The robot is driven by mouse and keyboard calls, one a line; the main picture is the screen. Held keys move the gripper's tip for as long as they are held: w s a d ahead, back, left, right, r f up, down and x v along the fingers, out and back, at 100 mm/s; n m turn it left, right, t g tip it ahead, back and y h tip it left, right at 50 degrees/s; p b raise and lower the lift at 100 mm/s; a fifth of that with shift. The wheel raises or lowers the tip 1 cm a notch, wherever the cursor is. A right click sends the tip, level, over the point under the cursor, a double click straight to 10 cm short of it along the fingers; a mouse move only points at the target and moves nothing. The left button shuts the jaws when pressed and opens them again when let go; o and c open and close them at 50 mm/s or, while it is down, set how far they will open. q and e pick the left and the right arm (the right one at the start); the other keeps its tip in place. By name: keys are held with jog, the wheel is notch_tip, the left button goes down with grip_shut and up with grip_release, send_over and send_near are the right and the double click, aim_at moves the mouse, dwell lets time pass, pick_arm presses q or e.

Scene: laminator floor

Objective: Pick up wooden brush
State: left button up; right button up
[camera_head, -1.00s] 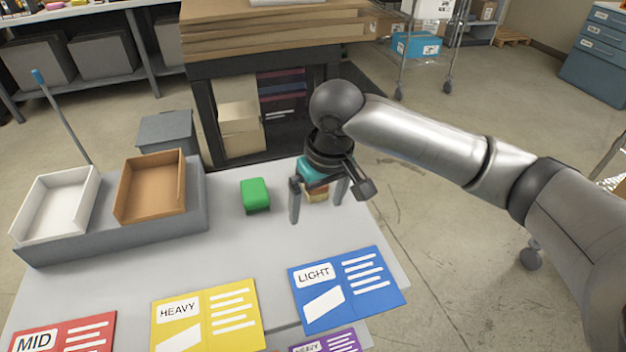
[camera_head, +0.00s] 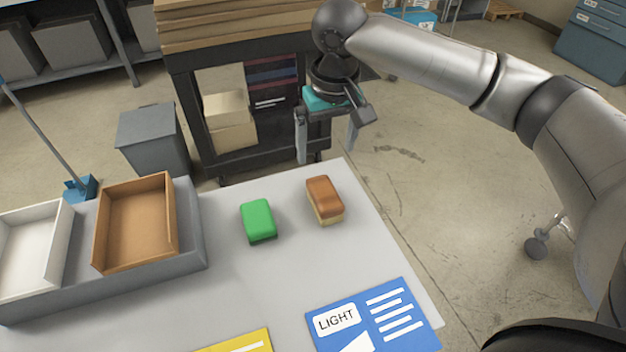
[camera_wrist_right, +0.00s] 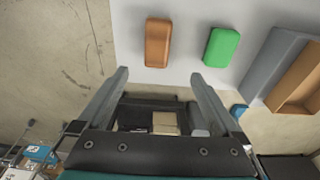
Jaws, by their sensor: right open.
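The wooden brush (camera_head: 324,199) has a brown top and a pale lower part. It lies on the grey table near its far right corner. In the right wrist view the brush (camera_wrist_right: 158,42) lies beyond the fingertips, a little left of centre. My right gripper (camera_head: 327,156) is open and empty, above and behind the brush in the head view, apart from it. Its two fingers also show in the right wrist view (camera_wrist_right: 158,76). A green block-shaped brush (camera_head: 258,220) lies to the left of the wooden one. My left gripper is not in view.
A brown tray (camera_head: 104,235) and a white tray (camera_head: 62,235) stand in a grey holder at the table's left. A blue LIGHT card (camera_head: 408,335) and part of a yellow card (camera_head: 258,340) lie in front. A dark cart (camera_head: 188,115) stands behind the table.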

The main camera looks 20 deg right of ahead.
jog(key=b, duration=0.2)
send_near(325, 192)
jog(key=shift+w+a+f, duration=0.1)
jog(key=shift+a+f, duration=0.05)
jog(key=shift+a, duration=0.2)
jog(key=f, duration=0.4)
jog(key=shift+w+b, duration=0.25)
jog(key=shift+b, duration=0.1)
jog(key=shift+w+f, duration=0.1)
jog(key=shift+f, duration=0.4)
jog(key=f, duration=0.1)
jog(key=f+b, duration=0.1)
jog(key=f, duration=0.1)
jog(key=f+b, duration=0.1)
jog(key=f, duration=0.1)
jog(key=shift+w+d, duration=0.25)
jog(key=shift+d, duration=0.1)
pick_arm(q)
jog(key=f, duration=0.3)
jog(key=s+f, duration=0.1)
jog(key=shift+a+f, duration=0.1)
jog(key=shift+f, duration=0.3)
pick_arm(e)
jog(key=shift+r, duration=0.1)
jog(key=c, duration=0.5)
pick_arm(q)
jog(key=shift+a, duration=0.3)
pick_arm(e)
grip_shut()
